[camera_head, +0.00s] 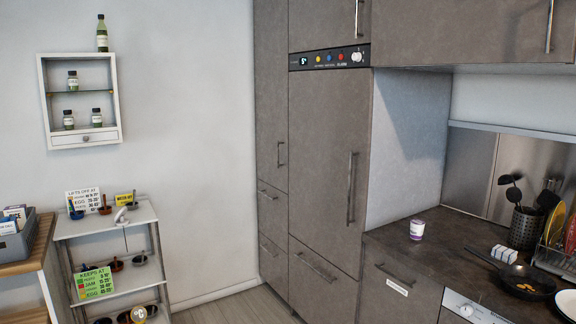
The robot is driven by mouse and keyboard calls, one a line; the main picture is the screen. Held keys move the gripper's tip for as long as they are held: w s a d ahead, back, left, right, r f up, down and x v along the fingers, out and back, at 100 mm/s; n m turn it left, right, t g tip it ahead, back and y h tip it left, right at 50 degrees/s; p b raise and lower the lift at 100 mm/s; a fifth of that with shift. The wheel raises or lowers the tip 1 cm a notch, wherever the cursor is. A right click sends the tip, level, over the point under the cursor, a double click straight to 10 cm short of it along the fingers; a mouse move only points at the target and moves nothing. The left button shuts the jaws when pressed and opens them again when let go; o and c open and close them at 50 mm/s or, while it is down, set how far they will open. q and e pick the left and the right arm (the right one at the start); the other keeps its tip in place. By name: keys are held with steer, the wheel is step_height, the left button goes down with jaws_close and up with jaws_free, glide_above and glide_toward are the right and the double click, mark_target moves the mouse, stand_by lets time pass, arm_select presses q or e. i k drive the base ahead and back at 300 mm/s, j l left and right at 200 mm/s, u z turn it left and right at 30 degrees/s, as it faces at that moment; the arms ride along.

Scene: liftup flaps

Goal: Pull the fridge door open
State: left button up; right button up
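The fridge door (322,150) is a tall grey-brown panel in the middle of the head view, below a black control strip (329,58) with a small display and coloured buttons. The door looks shut, flush with the panels around it. Its long vertical metal handle (351,188) is on the right side of the panel. Neither of my grippers shows in this view.
A counter (385,238) with a small white-and-purple tub (417,229) and a pan (525,280) juts out at the right. A white shelf rack (110,262) and a wooden unit (38,247) stand at the left. Some bare floor (215,306) shows between rack and cabinets.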

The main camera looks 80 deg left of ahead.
mark_target(330, 110)
steer(key=u, duration=2.65)
steer(key=i+l+z, duration=0.2)
steer(key=i, duration=1.1)
steer(key=i+j+z, duration=0.25)
steer(key=i, duration=1)
